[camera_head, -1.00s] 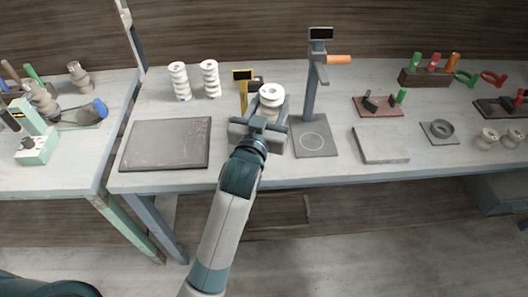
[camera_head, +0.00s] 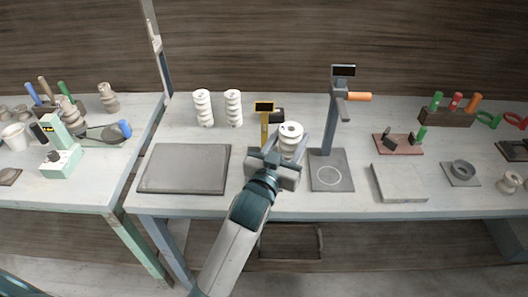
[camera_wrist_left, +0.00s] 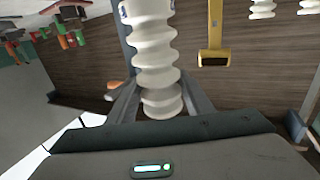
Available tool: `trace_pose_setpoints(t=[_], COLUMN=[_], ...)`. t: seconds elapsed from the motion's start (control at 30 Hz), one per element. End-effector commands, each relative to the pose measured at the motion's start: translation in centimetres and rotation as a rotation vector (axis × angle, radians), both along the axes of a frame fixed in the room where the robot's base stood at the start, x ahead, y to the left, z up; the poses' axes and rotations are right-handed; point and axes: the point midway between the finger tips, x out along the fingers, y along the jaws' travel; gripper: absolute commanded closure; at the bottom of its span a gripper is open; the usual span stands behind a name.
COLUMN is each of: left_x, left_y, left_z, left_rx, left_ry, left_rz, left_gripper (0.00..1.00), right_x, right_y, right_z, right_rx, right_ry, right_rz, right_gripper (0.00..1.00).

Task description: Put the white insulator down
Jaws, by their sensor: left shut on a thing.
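The white insulator (camera_head: 291,146) is a ribbed, roughly upright piece between the yellow-topped gauge and the grey press stand. My left gripper (camera_head: 277,163) is shut on it from the front. In the left wrist view the same insulator (camera_wrist_left: 154,50) shows large, with the fingers (camera_wrist_left: 160,98) on either side of its end. Its base is hidden behind the gripper in the head view, so I cannot tell whether it touches the table (camera_head: 290,203). Two similar white insulators (camera_head: 203,108) (camera_head: 233,107) stand upright at the back left. My right gripper is not in view.
A dark grey mat (camera_head: 185,168) lies bare to the left. The yellow gauge (camera_head: 264,120) stands just behind left of the held insulator. The press stand (camera_head: 331,170), with a circle on its base, is close on the right. A grey slab (camera_head: 399,182) lies further right.

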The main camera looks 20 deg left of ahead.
Motion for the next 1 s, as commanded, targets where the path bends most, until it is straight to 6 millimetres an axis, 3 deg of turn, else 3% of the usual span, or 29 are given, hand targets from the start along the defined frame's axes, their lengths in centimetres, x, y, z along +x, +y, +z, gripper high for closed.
trace_pose_setpoints(t=[0.2,0.43,1.0], left_x=[1.1,2.0,2.2], left_y=[4.0,7.0,7.7], left_z=[-2.0,-4.0,-5.0], left_rx=[0.005,0.001,0.000], left_ry=[-0.002,-0.003,-0.003], left_rz=[0.001,0.000,0.000], left_gripper=[1.00,1.00,1.00], right_x=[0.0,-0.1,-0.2], right_y=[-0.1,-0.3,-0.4], right_z=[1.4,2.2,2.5], right_rx=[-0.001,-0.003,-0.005], right_ry=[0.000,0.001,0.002], right_rz=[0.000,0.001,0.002], right_gripper=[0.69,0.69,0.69])
